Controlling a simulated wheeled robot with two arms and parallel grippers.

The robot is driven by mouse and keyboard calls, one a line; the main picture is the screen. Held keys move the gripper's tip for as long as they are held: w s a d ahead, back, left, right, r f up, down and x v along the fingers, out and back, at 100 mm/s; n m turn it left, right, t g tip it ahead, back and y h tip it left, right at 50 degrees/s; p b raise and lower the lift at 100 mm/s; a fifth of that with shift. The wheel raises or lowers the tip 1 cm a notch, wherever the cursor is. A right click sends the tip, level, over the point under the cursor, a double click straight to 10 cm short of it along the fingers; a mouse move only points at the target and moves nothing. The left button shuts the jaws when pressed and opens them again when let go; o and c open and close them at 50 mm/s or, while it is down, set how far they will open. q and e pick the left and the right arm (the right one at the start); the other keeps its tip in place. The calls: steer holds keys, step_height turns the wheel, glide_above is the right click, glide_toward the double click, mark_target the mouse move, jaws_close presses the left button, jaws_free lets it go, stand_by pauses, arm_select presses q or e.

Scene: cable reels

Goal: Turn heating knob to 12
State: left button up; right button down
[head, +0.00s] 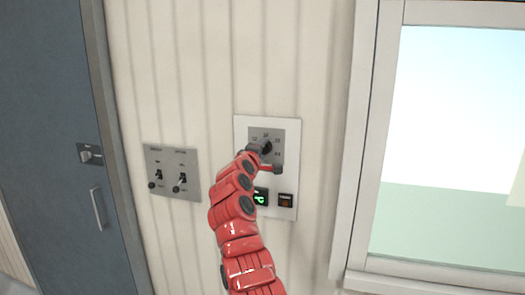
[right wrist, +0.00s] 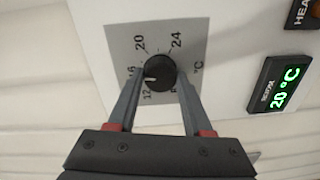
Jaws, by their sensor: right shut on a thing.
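The heating knob (head: 266,146) is a round black knob on a grey dial plate, set in a white wall panel. In the right wrist view the knob (right wrist: 160,70) has a short white mark pointing left, near the 16 and 12 side of the dial (right wrist: 190,32). The 16 and 12 are partly covered by a finger; 20 and 24 show clearly. My right gripper (right wrist: 159,76) has one finger on each side of the knob and is shut on it. In the head view my right gripper (head: 261,151) covers part of the dial. My left gripper is not in view.
A green display (right wrist: 281,87) reads 20 °C, beside an orange-lit heating switch (head: 285,200). A grey panel with two toggle switches (head: 172,172) is left of my arm. A dark door (head: 50,130) is at far left, a window (head: 450,130) at right.

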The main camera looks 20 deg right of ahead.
steer(key=shift+f+n+h+p, duration=0.1)
steer(key=shift+n+h+p, duration=0.2)
steer(key=shift+n+p, duration=4.25)
steer(key=n+b, duration=0.4)
steer(key=shift+f, duration=0.1)
steer(key=shift+c, duration=1.6)
jaws_free()
steer(key=shift+a, duration=0.1)
